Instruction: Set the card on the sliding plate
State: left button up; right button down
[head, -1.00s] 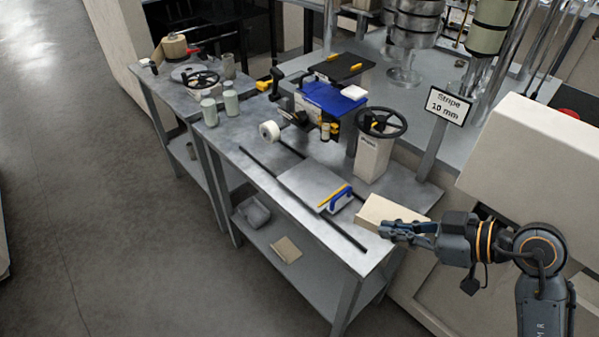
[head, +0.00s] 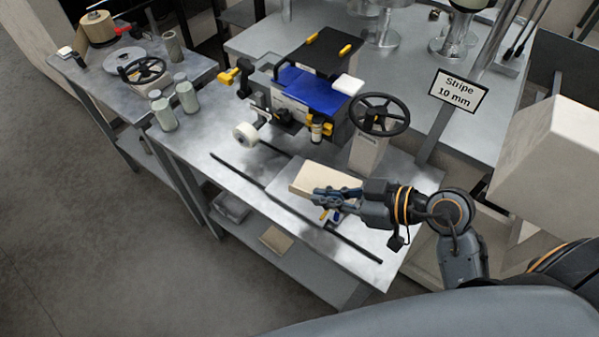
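The card (head: 318,178), a pale tan flat piece, is in the grip of my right gripper (head: 322,196), which is shut on its near edge. The card is over the sliding plate (head: 284,198), a grey metal plate across two dark rails on the bench, and hides much of it. I cannot tell whether the card touches the plate. A blue handle (head: 337,216) at the plate's right end is partly hidden behind my gripper. My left gripper is out of view.
A white tape roll (head: 246,134) and a blue-topped unit (head: 315,88) stand behind the plate. A post with a black handwheel (head: 380,115) stands just behind right. A sign (head: 458,91) reads "Stripe 10 mm". The bench's front left (head: 195,140) is clear.

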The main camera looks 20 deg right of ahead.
aim_at(311, 190)
jog(key=s+a+m+t+h+p, duration=0.1)
jog(key=s+m+h+p, duration=0.1)
jog(key=s+p, duration=0.15)
jog(key=w+f+b, duration=0.1)
jog(key=w, duration=0.1)
jog(key=w+f+b, duration=0.1)
jog(key=w+b, duration=0.1)
jog(key=w, duration=0.1)
jog(key=w+f+b, duration=0.1)
jog(key=w, duration=0.1)
jog(key=shift+w+a+f+b, duration=0.2)
jog(key=shift+a+f+b, duration=0.1)
jog(key=shift+f+b, duration=0.1)
jog(key=w+f, duration=0.4)
jog(key=f, duration=0.1)
jog(key=shift+w+a+f, duration=0.1)
jog(key=shift+w, duration=0.2)
jog(key=shift+w+f, duration=0.45)
jog(key=shift+f, duration=0.05)
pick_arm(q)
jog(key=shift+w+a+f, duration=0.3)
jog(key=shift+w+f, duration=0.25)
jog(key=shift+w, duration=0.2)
pick_arm(e)
jog(key=shift+w+f, duration=0.1)
jog(key=shift+f, duration=1.55)
jog(key=c, duration=1.5)
grip_release()
jog(key=shift+f, duration=0.1)
